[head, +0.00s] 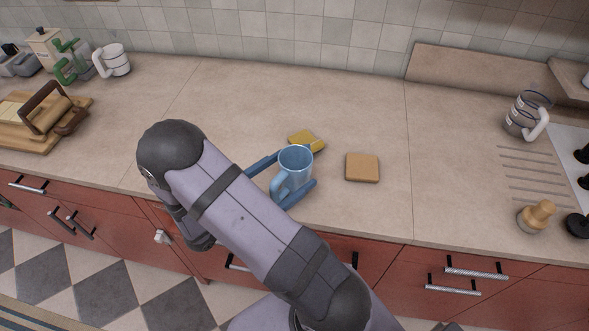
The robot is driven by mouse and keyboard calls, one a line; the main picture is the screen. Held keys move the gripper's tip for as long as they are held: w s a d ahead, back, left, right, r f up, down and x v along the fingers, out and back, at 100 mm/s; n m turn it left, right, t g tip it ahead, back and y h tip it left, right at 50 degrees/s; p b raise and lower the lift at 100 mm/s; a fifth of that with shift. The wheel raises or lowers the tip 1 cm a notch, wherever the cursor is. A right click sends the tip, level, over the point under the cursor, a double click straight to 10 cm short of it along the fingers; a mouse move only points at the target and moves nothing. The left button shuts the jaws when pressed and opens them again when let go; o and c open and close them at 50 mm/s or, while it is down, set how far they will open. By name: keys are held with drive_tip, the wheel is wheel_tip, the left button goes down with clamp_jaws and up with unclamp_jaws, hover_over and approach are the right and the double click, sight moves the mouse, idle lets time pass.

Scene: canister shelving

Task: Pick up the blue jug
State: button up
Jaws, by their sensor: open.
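The blue jug (296,162) stands upright on the countertop near its front edge, in the middle of the head view. Its handle is on the lower left side, towards my arm. My gripper (291,170) is open, with one blue finger to the left of the jug and the other at its lower right. The jug is between the fingers. I cannot tell whether either finger touches it. My arm hides the gripper's base and part of the counter edge.
A yellow sponge-like item (307,140) lies just behind the jug, and a tan square block (362,168) lies to its right. A clear measuring jug (527,113) and wooden-topped shaker (537,215) stand far right.

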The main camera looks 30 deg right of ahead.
drive_tip(key=shift+d, duration=0.7)
drive_tip(key=shift+w, duration=0.1)
drive_tip(key=c, duration=1.4)
drive_tip(key=shift+r, duration=0.2)
drive_tip(key=shift+r+b, duration=0.4)
drive_tip(key=shift+r, duration=4.45)
